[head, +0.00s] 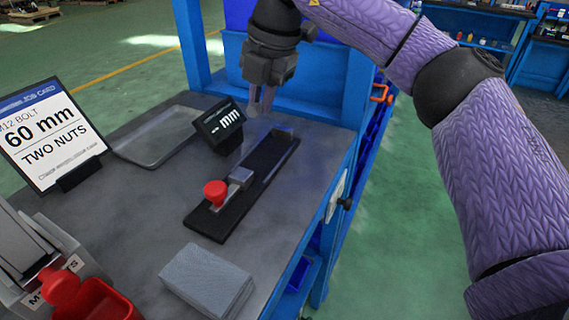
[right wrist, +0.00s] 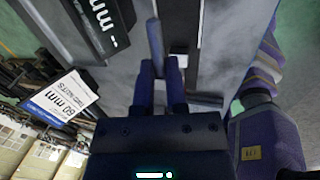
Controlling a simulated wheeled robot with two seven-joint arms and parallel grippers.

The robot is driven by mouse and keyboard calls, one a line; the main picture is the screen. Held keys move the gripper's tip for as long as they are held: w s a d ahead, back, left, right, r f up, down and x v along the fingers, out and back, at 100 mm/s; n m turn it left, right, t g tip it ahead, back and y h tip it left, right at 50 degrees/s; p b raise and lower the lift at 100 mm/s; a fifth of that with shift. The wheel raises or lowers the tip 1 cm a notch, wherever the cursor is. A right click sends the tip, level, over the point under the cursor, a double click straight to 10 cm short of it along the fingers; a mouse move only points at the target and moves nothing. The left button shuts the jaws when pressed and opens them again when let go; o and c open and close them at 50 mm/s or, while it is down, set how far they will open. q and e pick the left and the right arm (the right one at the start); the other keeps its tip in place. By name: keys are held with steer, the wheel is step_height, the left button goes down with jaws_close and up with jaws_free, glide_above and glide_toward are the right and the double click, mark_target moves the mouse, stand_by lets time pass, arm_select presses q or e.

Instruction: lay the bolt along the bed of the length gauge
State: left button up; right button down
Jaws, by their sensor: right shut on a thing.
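The length gauge (head: 262,172) is a dark narrow bed with a grey slide block and a red knob (head: 215,192). Its display (head: 219,124) stands to the left and reads "- mm". My right gripper (head: 261,108) points down at the far end of the gauge, above the bench. In the right wrist view its fingers (right wrist: 161,75) are shut on what looks like the bolt (right wrist: 155,42), a thin dark rod. The fingers hide part of it, and I cannot tell whether it touches the gauge. My left gripper is out of view.
A job card (head: 48,135) reading 60 mm, two nuts, stands at the left. A shallow grey tray (head: 155,135) lies behind it. A grey block (head: 207,280) sits near the front edge. A red bin (head: 103,300) is at bottom left.

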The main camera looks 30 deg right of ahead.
mark_target(265, 161)
steer(key=b+x, duration=0.1)
steer(key=x, duration=0.2)
steer(key=s+b+x, duration=0.1)
steer(key=b+x, duration=0.1)
steer(key=x, duration=0.1)
steer(key=s+d+b+x, duration=0.1)
steer(key=x, duration=0.2)
steer(key=shift+w+d+f, duration=0.1)
steer(key=shift+f, duration=0.6)
steer(key=shift+r, duration=0.25)
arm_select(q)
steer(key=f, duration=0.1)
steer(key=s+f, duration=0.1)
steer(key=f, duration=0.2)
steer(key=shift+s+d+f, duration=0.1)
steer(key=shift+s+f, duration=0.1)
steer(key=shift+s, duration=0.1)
arm_select(e)
steer(key=shift+f, duration=0.1)
steer(key=shift+f, duration=0.15)
